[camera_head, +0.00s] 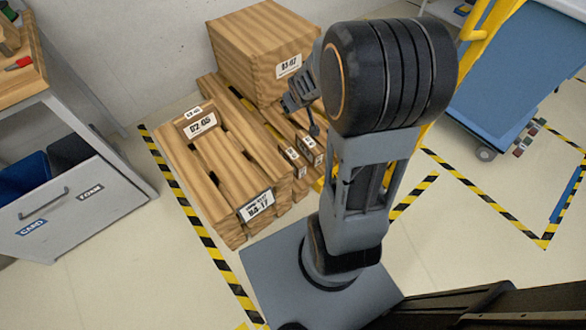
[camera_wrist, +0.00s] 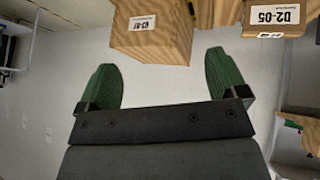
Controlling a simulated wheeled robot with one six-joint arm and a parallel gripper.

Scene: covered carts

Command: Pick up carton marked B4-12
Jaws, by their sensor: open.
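A wooden carton at the front of the stack has a label (camera_head: 257,206) that looks like B4-17; its small print is hard to read. A carton behind it (camera_head: 200,125) reads D2-05, and its label also shows in the wrist view (camera_wrist: 275,17). I cannot make out a clear B4-12. My gripper (camera_head: 305,100) hangs in front of the large carton, partly hidden by my arm. In the wrist view its green fingers (camera_wrist: 160,60) are apart with nothing between them.
Smaller cartons (camera_head: 302,150) with labels lie right of the front stack, partly behind my arm. A grey drawer unit (camera_head: 75,205) stands at the left. A blue cart (camera_head: 515,75) with a yellow frame stands at the right. Striped tape (camera_head: 190,215) marks the floor.

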